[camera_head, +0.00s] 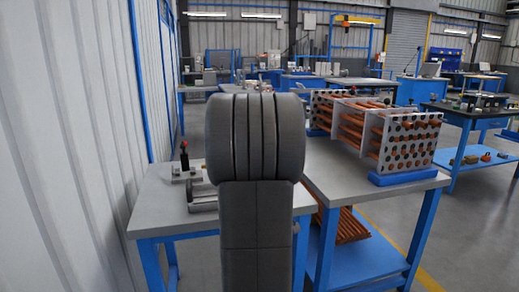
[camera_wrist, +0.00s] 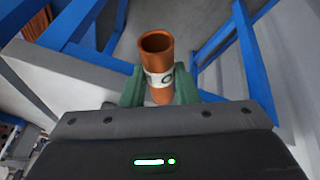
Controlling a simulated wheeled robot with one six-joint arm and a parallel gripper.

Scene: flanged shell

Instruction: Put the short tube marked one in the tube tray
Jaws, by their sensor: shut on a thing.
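My gripper (camera_wrist: 159,88) shows in the wrist view, its green fingers shut on a short copper-coloured tube (camera_wrist: 156,50). The tube's open end faces up in the picture. A white band with dark marks goes around it, and I cannot read the full marking. The tube appears clear of any surface, with blue table frames and grey floor behind it. In the head view my arm hides the gripper and the tube. I cannot pick out a tube tray for certain.
A grey table (camera_head: 158,205) on the left carries small metal fixtures (camera_head: 185,168). The right table (camera_head: 405,181) bears a perforated-plate tube bundle (camera_head: 407,143) on a blue base. Long copper tubes (camera_head: 350,228) lie on its blue lower shelf (camera_head: 370,258). A corrugated wall (camera_head: 75,130) stands close at left.

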